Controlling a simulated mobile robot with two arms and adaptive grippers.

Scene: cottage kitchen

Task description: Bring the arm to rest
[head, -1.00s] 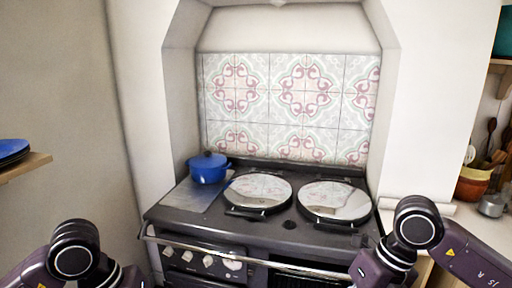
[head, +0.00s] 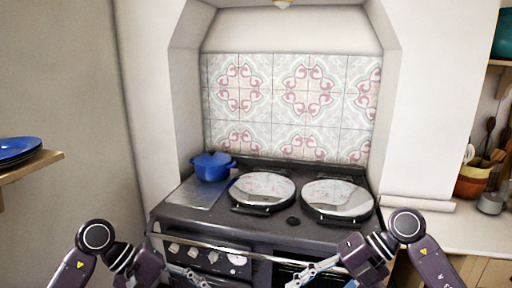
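Both of my arms reach in from the bottom corners, in front of the black range cooker (head: 255,228). My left gripper (head: 196,279) shows at the bottom edge, left of centre, before the oven front. My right gripper (head: 300,280) points inward and down from the right, also low before the oven front. Both show only pale finger parts, small and partly cut by the frame edge. I see nothing held in either, and whether they are open or shut is unclear.
A lidded blue pot (head: 212,168) stands on the cooker's back left. Two round hob lids (head: 262,190) are down. The cooker's front rail (head: 215,246) runs close behind my grippers. A shelf with blue plates (head: 18,150) juts in at left; a counter (head: 465,226) lies at right.

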